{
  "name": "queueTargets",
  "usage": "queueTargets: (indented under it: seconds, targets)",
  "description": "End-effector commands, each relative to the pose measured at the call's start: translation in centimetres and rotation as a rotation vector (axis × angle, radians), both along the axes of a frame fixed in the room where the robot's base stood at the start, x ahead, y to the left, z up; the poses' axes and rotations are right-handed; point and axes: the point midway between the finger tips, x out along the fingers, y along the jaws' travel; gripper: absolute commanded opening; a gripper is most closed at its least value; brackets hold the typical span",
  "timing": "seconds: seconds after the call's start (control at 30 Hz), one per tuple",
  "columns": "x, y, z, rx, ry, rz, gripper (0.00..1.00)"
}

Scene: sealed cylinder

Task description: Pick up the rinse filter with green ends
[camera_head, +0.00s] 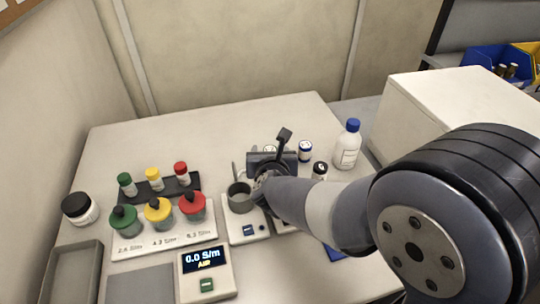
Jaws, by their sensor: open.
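I cannot make out a rinse filter with green ends in this view; my arm covers part of the table's middle and right. My gripper (272,163) is over the middle of the table, beyond a grey cup. It is seen from behind, dark and small, and its jaws are open. Whether anything lies between or under the fingers is hidden.
Yellow and red vials and jars stand beside the green ones. The grey cup (240,197) stands behind a meter (205,267). A blue-capped bottle (347,147) and small jars (305,151) stand right of my gripper. A white box (440,115) is at right. The table's back left is clear.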

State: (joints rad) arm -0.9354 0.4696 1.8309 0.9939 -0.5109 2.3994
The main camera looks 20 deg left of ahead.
Motion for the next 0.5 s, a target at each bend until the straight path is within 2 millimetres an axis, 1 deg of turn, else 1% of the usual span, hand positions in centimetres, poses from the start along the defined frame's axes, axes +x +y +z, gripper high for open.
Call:
queueTargets:
  seconds: [0.13, 0.5]
  targets:
    - [-0.03, 0.00, 0.01, 0.000, 0.000, 0.000, 0.56]
    - [-0.05, -0.01, 0.02, 0.000, 0.000, 0.000, 0.26]
